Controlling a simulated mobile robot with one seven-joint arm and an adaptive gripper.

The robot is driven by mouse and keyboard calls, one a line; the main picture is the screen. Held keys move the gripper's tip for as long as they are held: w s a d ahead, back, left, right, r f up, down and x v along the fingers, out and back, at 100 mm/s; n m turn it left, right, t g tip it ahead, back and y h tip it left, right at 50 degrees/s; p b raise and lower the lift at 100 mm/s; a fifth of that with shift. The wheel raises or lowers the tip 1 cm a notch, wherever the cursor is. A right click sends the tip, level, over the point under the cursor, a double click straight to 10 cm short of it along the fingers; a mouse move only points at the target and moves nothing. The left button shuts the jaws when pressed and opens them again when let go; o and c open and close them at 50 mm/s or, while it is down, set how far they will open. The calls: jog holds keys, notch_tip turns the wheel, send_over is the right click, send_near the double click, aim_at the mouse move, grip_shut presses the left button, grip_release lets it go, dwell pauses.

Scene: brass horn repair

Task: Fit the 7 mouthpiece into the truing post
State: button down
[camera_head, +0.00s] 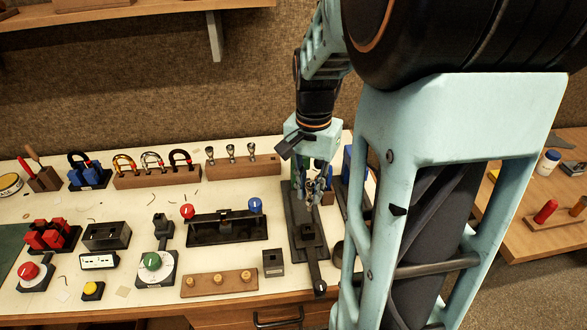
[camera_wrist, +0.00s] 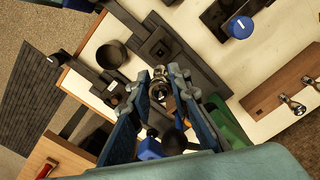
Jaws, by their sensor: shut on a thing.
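My gripper (camera_head: 314,186) is above the right part of the white bench. In the wrist view its fingers (camera_wrist: 161,92) are closed around a small silver mouthpiece (camera_wrist: 160,86), seen nearly end-on. Any number on it is too small to read. A dark fixture with a stepped square block (camera_head: 308,232), which looks like the truing post, stands on a long black base below and in front of my gripper. In the wrist view this block (camera_wrist: 160,46) lies just beyond the fingertips, apart from the mouthpiece. Its top centre looks like a dark opening.
A wooden rack (camera_head: 262,168) with several silver mouthpieces stands to the left, at the back. A black fixture with red and blue knobs (camera_head: 228,232) is left of the post. A small dark box (camera_head: 273,263) and a round dark cup (camera_wrist: 111,54) are close by.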

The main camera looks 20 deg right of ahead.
aim_at(309, 202)
jog(key=shift+f+b, duration=2.15)
jog(key=shift+f, duration=0.75)
jog(key=shift+s+f+b, duration=0.1)
jog(key=shift+f+b, duration=0.75)
jog(key=shift+f, duration=0.55)
jog(key=shift+r, duration=0.15)
jog(key=shift+r+p, duration=0.9)
jog(key=shift+f+b, duration=0.6)
jog(key=shift+f, duration=0.45)
dwell(1.1)
jog(key=c, duration=1.7)
grip_release()
